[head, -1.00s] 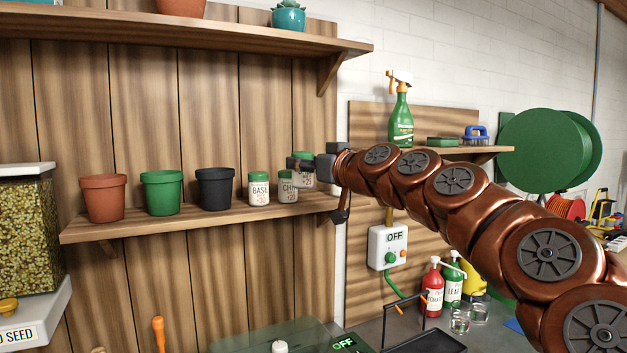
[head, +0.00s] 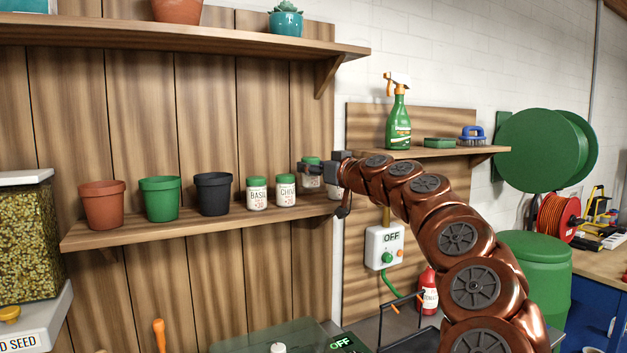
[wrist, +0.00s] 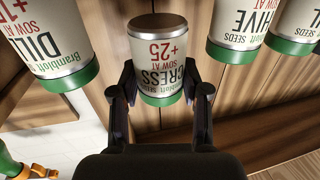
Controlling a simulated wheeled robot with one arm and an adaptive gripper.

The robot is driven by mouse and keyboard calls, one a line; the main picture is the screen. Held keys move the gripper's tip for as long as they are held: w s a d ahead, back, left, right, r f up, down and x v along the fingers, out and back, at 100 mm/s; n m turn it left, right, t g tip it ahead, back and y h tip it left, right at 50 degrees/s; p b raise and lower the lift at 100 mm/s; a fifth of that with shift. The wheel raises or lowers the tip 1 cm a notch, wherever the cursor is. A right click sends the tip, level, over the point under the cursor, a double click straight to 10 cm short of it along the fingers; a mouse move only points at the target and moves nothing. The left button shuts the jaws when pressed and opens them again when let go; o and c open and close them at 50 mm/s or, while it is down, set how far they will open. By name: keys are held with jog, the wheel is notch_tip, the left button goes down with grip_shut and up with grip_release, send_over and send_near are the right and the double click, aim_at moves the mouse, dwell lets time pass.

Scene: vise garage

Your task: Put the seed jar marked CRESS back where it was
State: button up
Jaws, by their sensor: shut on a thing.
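The CRESS jar (wrist: 160,55), white with a green lid, is between my gripper's fingers in the wrist view, where it appears upside down. My gripper (wrist: 160,92) is shut on it. In the head view my gripper (head: 311,169) holds the CRESS jar (head: 312,182) just right of the CHIVE jar (head: 286,192). Its lid is higher than the CHIVE lid, so it appears raised above the lower shelf (head: 200,226). The DILL jar (head: 334,191) is partly hidden behind my gripper; it shows clearly in the wrist view (wrist: 55,40).
The BASIL jar (head: 257,194) and black (head: 213,193), green (head: 161,199) and terracotta (head: 103,204) pots line the shelf to the left. The upper shelf (head: 180,32) is overhead. A spray bottle (head: 398,122) stands on a side shelf at right.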

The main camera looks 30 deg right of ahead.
aim_at(317, 181)
jog(key=shift+w+d, duration=0.1)
jog(key=shift+w, duration=0.05)
jog(key=shift+f+p, duration=0.55)
jog(key=shift+f, duration=1.2)
jog(key=shift+f, duration=0.2)
jog(key=o, duration=0.9)
jog(key=shift+r, duration=0.1)
jog(key=shift+r, duration=0.2)
jog(key=shift+s+f, duration=0.15)
jog(key=shift+s, duration=0.15)
jog(key=s+b, duration=0.1)
jog(key=s, duration=0.2)
jog(key=s+d+b, duration=0.1)
jog(key=s, duration=0.3)
jog(key=s+b, duration=0.2)
jog(key=s, duration=0.2)
jog(key=shift+s+d, duration=0.2)
